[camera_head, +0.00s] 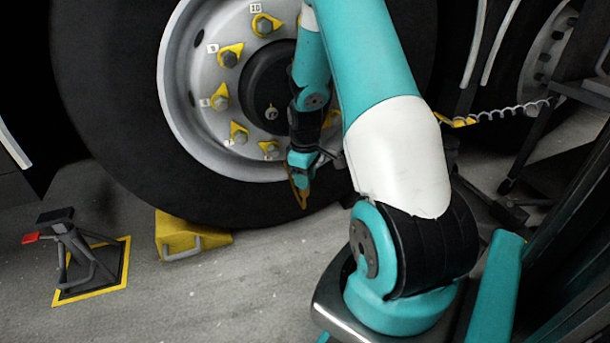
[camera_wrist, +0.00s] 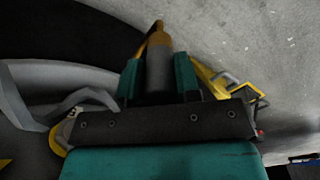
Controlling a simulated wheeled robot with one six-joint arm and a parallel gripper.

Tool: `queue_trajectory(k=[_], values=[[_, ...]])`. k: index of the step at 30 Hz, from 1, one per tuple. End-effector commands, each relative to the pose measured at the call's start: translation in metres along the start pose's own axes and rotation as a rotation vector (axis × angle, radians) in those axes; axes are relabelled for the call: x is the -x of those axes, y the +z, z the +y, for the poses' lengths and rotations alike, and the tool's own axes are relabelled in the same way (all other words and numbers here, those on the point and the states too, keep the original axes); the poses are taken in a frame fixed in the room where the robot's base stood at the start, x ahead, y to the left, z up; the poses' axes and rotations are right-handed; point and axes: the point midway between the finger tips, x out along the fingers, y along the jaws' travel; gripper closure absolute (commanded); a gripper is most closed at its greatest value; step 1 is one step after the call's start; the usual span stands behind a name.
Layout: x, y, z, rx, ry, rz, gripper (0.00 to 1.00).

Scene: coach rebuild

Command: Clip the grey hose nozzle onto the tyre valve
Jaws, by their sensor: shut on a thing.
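My gripper (camera_head: 301,172) hangs in front of the lower right of the big wheel's rim and tyre (camera_head: 110,130). In the wrist view my gripper (camera_wrist: 157,72) has its two teal fingers shut on the grey nozzle (camera_wrist: 158,76). An orange-brown piece extends beyond the nozzle and bends at its end; it also shows below the fingers in the head view. The nozzle's grey body is hard to make out in the head view. I cannot pick out the tyre valve in either view; my arm covers the rim's right side.
Yellow pointers sit on the wheel nuts around the dark hub (camera_head: 272,92). A yellow chock (camera_head: 188,236) touches the tyre's base. A jack stand (camera_head: 68,248) stands on the floor at left. A coiled pale line (camera_head: 505,111) hangs at right. Floor is clear between stand and chock.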

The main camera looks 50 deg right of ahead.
Motion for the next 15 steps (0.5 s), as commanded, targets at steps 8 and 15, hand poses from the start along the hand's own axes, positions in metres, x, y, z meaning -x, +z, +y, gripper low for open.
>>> queue_trajectory(k=[8,15], values=[[-0.007,0.0,0.0,0.0,0.001,0.001,0.96],[-0.013,0.0,0.0,0.0,0.001,0.0,0.96]])
